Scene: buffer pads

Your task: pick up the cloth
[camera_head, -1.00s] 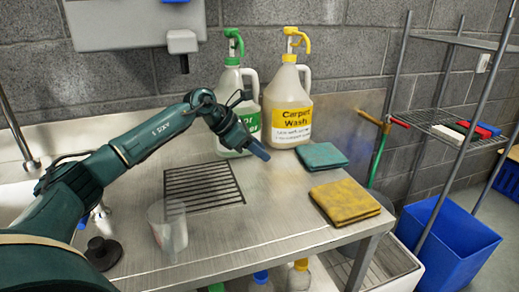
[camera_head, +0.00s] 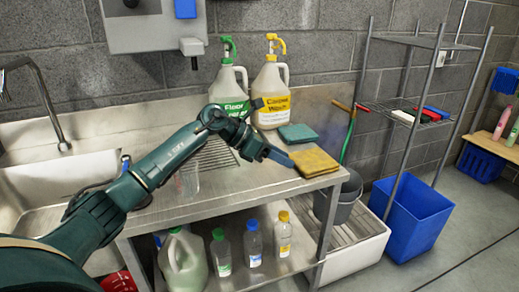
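A folded yellow cloth (camera_head: 315,162) lies on the steel counter (camera_head: 228,184) near its right front corner. A folded teal cloth (camera_head: 297,133) lies just behind it. My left gripper (camera_head: 282,157) reaches in from the left, with its fingertips at the left edge of the yellow cloth. I cannot tell whether they touch it. The fingers show edge-on, so their opening is hidden. My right gripper is not in view.
A green-labelled jug (camera_head: 228,88) and a yellow-labelled jug (camera_head: 271,92) stand behind the cloths. A clear cup (camera_head: 188,180) stands under my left forearm. A sink (camera_head: 60,188) is at left. A wire rack (camera_head: 415,115) and blue bin (camera_head: 412,218) stand at right.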

